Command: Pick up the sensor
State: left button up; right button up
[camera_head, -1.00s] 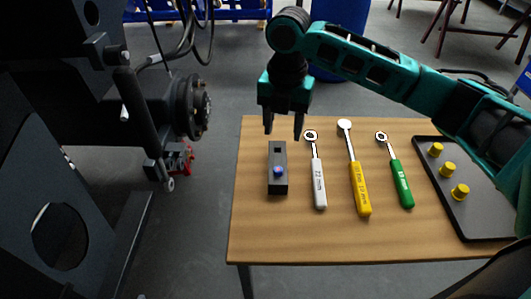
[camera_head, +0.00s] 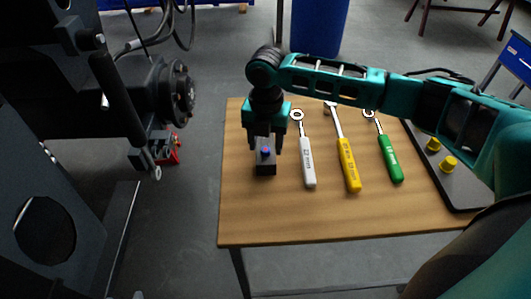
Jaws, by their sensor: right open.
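The sensor is most likely the small dark grey block with a blue button (camera_head: 265,167) near the left edge of the wooden table. My right gripper (camera_head: 265,147) points down over the block's far part, its two fingers apart on either side of it. The gripper body hides the far end of the block. I cannot tell whether the fingers touch it. My left gripper does not show.
White (camera_head: 308,165), yellow (camera_head: 348,165) and green (camera_head: 390,160) ratchet wrenches lie right of the block on the table (camera_head: 290,220). A dark tray (camera_head: 458,190) with yellow knobs is at the right. Dark chassis machinery (camera_head: 120,90) stands at the left.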

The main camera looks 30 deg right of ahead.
jog(key=shift+s+f, duration=0.1)
jog(key=shift+f, duration=0.35)
